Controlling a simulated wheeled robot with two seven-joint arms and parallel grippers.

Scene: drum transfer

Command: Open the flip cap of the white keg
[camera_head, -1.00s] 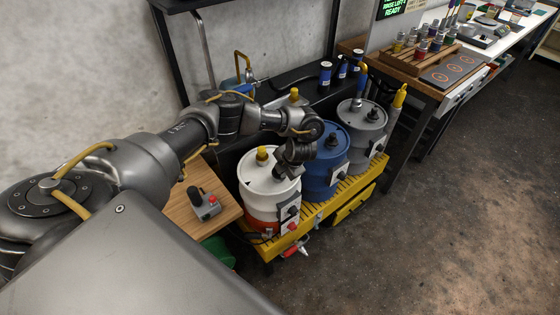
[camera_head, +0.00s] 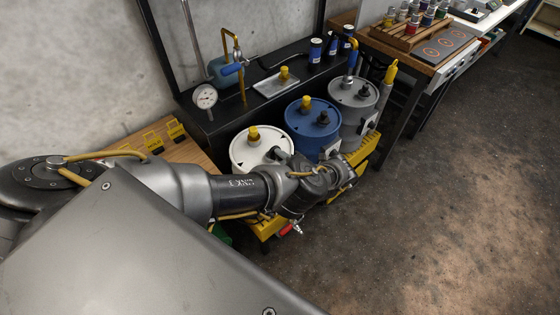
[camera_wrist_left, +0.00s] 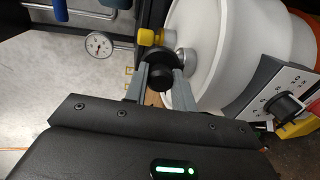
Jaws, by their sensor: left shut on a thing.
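The white keg (camera_head: 242,153) stands nearest at the left of a row of kegs, its lower part behind my left arm. A yellow plug (camera_head: 253,134) sits on its lid. The keg also shows tilted in the left wrist view (camera_wrist_left: 208,40), with the yellow plug (camera_wrist_left: 148,37) beside a black cap (camera_wrist_left: 158,76). My left gripper (camera_wrist_left: 161,70) has its two grey fingers on either side of the black cap and is shut on it. In the head view my wrist crosses in front of the keg, and the fingertips are hard to make out. My right gripper is not in view.
A blue keg (camera_head: 314,126) and a grey keg (camera_head: 353,98) stand close by on a yellow pallet (camera_head: 362,153). A dial gauge (camera_head: 205,96) and a tray (camera_head: 277,84) are behind. The floor at right is clear.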

